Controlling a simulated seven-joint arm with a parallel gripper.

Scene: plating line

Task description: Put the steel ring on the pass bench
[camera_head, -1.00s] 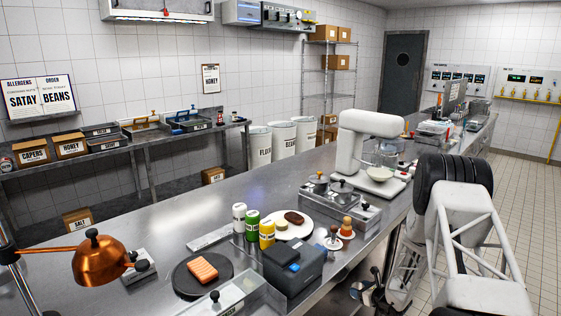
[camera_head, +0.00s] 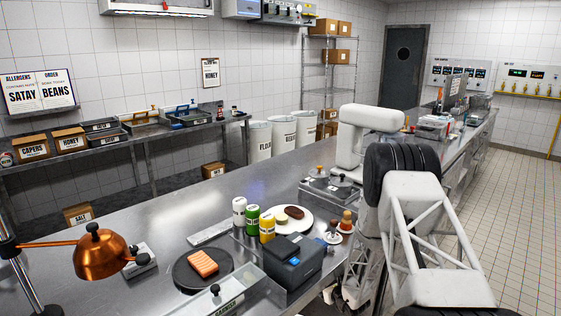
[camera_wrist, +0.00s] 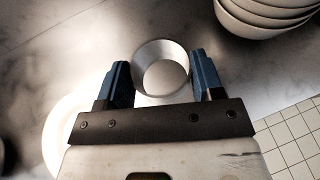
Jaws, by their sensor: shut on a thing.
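The steel ring (camera_wrist: 158,50), a pale tapered metal ring, sits between the two blue fingers of my gripper (camera_wrist: 158,70) in the wrist view. The fingers are shut on it, one on each side. A grey, shaded work surface (camera_wrist: 50,55) lies beneath; I cannot tell the ring's height above it. In the head view my arm hides the gripper and the ring. The long steel bench (camera_head: 150,225) runs across the middle of the head view; no label shows whether it is the pass bench.
A copper lamp (camera_head: 100,255), a dark round board (camera_head: 185,277), several cans (camera_head: 253,220), a plate (camera_head: 303,224) and a dark boxy device (camera_head: 290,262) stand on the bench. Stacked bowls (camera_wrist: 270,18) are at upper right in the wrist view. Bare bench lies left of the cans.

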